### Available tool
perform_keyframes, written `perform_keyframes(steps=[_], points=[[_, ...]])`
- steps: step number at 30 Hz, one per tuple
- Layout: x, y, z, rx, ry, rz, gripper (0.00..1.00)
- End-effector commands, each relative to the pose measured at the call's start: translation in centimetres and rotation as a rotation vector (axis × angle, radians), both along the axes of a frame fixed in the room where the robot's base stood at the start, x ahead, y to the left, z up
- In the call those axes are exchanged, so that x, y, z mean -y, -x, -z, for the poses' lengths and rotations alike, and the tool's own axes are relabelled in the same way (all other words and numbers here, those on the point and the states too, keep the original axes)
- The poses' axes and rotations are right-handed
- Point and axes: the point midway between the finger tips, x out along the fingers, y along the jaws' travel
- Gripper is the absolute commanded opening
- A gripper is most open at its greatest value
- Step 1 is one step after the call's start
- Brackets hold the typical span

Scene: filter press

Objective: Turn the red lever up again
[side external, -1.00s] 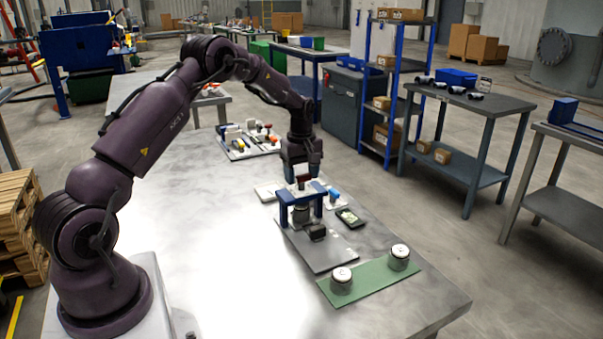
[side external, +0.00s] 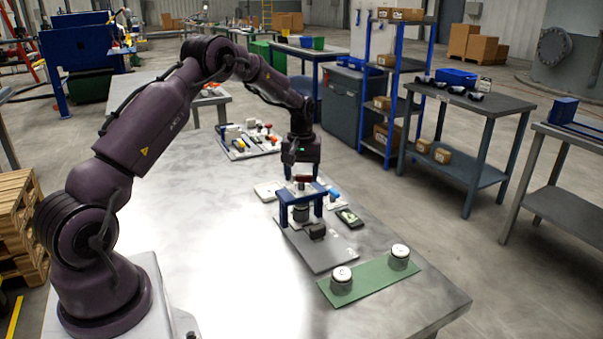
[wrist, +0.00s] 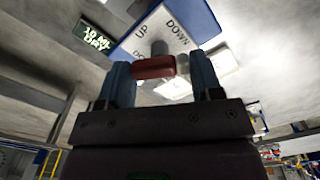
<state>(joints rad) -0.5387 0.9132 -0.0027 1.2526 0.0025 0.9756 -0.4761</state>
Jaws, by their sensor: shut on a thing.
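The blue press frame (side external: 318,204) stands on a grey plate (side external: 328,251) on the metal table. The red lever (side external: 303,179) sits on top of it. In the wrist view the red lever (wrist: 153,68) lies crosswise between my gripper's two blue fingers (wrist: 163,75), beside the grey post. The white top plate with a blue border (wrist: 163,25) reads UP and DOWN. My gripper (side external: 302,177) is above the frame in the side view, shut on the lever. A dark jar (side external: 301,213) stands under the frame, partly hidden by a leg.
A small dark display (side external: 349,218) lies right of the press; it reads about 10 ml in the wrist view (wrist: 94,38). Two white-topped jars (side external: 341,279) (side external: 400,256) stand on a green mat (side external: 371,281). A tray of tools (side external: 249,143) lies behind. The table's left middle is clear.

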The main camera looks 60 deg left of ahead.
Motion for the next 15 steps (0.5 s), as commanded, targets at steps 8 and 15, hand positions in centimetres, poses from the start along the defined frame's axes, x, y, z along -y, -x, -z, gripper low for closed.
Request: perform_keyframes(steps=[8,15], points=[[0.02,0.01,-0.14,-0.001,0.000,0.264,0.36],[0.03,0.01,-0.16,-0.001,0.001,0.491,0.36]])
